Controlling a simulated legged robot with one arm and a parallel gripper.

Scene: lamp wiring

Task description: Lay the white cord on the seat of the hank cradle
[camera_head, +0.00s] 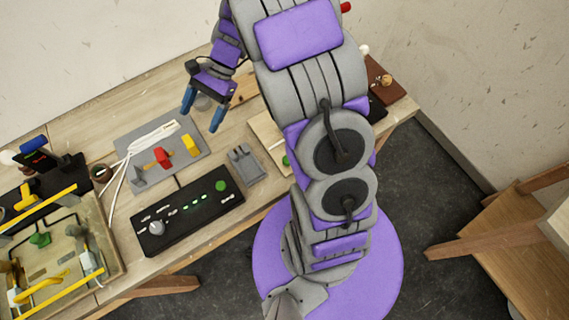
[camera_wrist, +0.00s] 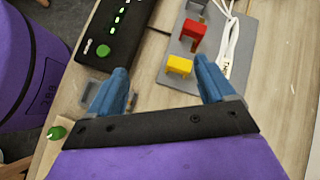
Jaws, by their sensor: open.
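The white cord (camera_head: 152,139) lies as a long bundle on a grey board (camera_head: 188,166), with loose ends hanging over its left edge. In the wrist view the cord (camera_wrist: 230,48) is at the upper right, beyond the right finger. My gripper (camera_head: 203,110) is open and empty, above the table just past the board's upper right corner. Its two blue fingers also show in the wrist view (camera_wrist: 163,72). A small grey fixture (camera_head: 245,163) right of the board may be the hank cradle; I cannot be sure. My left finger partly hides it in the wrist view.
A red block (camera_head: 161,156) and a yellow block (camera_head: 190,146) stand on the grey board beside the cord. A black control box (camera_head: 188,217) with green lights lies in front. A framed board with yellow bars (camera_head: 60,290) is at the left. Bare tabletop surrounds my gripper.

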